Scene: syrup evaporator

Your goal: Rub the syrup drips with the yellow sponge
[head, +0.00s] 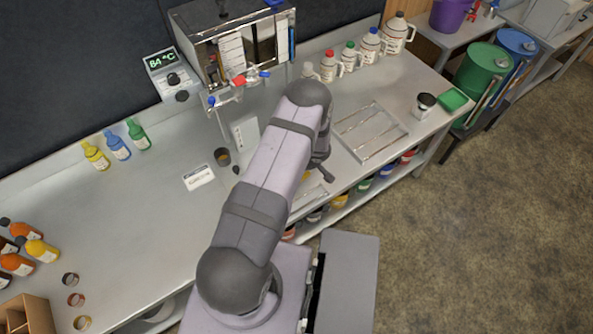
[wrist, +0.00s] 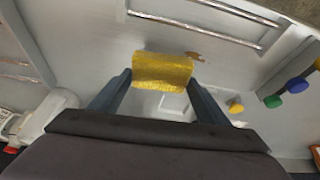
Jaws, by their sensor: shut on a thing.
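My gripper (wrist: 160,82) is shut on the yellow sponge (wrist: 162,72), with one dark finger at each side of it in the wrist view. The sponge is over the grey metal surface; I cannot tell whether it touches it. A small brown syrup drip (wrist: 195,57) shows just beyond the sponge's upper right edge, and the sponge may hide more of it. In the head view my arm reaches over the bench and hides the drips and most of the gripper.
Metal rails cross the surface near a shallow tray (head: 370,133). The evaporator (head: 235,45) stands at the back, with several jugs (head: 349,57) to its right. Coloured jars (head: 362,186) sit on the shelf below the front edge. A dark cup (head: 222,156) and white label card (head: 198,177) are left of my arm.

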